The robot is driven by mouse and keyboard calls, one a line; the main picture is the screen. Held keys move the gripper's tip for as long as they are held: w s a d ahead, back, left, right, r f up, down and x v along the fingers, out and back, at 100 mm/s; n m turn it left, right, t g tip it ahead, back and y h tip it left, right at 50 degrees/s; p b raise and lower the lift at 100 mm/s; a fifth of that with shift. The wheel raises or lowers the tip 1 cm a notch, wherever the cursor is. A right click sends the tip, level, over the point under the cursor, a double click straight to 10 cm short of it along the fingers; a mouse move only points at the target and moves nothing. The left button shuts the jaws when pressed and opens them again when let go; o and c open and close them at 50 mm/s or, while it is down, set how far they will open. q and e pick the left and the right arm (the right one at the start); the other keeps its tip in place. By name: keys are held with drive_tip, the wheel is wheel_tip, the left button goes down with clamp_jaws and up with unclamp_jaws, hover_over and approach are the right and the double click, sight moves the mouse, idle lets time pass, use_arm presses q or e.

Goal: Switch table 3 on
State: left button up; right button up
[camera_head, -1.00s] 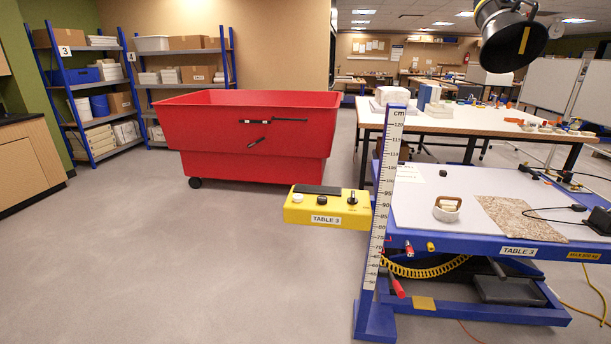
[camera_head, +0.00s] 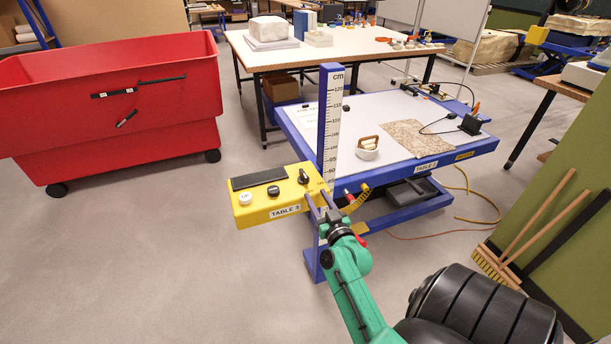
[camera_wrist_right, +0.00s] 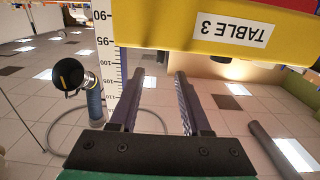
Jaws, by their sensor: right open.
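The yellow control box (camera_head: 272,208) labelled TABLE 3 is mounted beside a blue post with a cm scale (camera_head: 331,120). On its top are a white button (camera_head: 245,197), a black button (camera_head: 273,190), a black rotary knob (camera_head: 303,176) and a dark strip. Table 3 (camera_head: 385,115) stands behind it, its blue frame low. My right gripper (camera_head: 323,204) is open and empty at the box's front right corner. In the right wrist view the box (camera_wrist_right: 160,28) shows upside down beyond the two spread fingers (camera_wrist_right: 160,82). Contact cannot be told. My left gripper is out of view.
A red wheeled bin (camera_head: 110,105) stands at the left. A white-topped workbench (camera_head: 350,47) is behind the table. A broom (camera_head: 500,265) leans on a green panel at the right. Cables lie right of the table. Floor in front of the box is clear.

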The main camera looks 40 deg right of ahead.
sight(307, 181)
drive_tip(key=x, duration=0.9)
drive_tip(key=shift+w+d, duration=0.15)
drive_tip(key=shift+w, duration=0.2)
clamp_jaws()
